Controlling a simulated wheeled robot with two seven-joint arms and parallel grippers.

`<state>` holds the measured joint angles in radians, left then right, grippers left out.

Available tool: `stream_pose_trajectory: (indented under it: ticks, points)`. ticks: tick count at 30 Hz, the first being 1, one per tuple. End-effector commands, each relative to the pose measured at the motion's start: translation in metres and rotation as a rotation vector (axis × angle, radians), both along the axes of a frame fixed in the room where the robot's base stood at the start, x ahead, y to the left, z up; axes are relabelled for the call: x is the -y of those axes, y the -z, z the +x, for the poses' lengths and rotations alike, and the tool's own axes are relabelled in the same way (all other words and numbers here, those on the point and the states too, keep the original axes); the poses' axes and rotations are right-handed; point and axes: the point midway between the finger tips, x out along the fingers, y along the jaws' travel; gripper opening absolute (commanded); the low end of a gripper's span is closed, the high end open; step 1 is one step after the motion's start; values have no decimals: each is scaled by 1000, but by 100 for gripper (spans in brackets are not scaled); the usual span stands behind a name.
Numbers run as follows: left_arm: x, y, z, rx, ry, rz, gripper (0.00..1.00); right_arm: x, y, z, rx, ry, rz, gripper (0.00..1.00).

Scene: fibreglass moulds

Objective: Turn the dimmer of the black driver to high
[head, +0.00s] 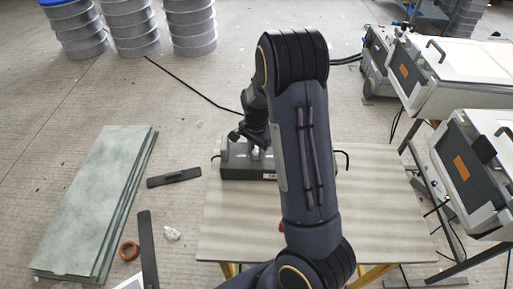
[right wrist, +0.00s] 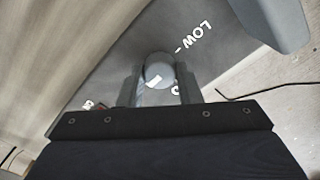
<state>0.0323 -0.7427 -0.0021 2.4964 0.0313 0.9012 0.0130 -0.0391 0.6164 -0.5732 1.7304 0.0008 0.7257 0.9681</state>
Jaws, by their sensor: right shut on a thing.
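The black driver (head: 236,172) is a dark box with a grey top at the back of the table, partly hidden by my right arm. In the right wrist view its top (right wrist: 120,62) carries the white word LOW and other partly hidden marks. The dimmer (right wrist: 158,72) is a round grey knob with a white pointer mark. My right gripper (right wrist: 158,88) has its two fingers on either side of the knob, shut on it. In the head view the right gripper (head: 250,146) reaches down onto the driver. My left gripper is not in view.
The table (head: 225,225) has bare room in front of the driver. Green-grey slabs (head: 95,195) lie stacked on the floor at left, near a dark flat bar (head: 174,178) and a brown tape roll (head: 129,250). White-and-grey machines (head: 465,80) stand at right.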

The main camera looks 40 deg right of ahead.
Motion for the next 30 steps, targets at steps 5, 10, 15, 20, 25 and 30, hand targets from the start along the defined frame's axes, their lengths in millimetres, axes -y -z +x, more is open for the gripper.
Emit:
stream_pose_trajectory:
  ticks: [5,10,15,20,25,30]
  points:
    - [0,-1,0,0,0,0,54,0,-1,1,2,22,-1,9]
    - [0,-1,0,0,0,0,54,0,0,1,2,25,0,9]
    - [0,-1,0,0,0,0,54,0,0,0,2,25,0,8]
    - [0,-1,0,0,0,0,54,0,0,0,1,24,0,48]
    - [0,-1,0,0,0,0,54,0,0,0,1,23,0,53]
    - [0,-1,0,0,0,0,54,0,-2,0,1,23,0,53]
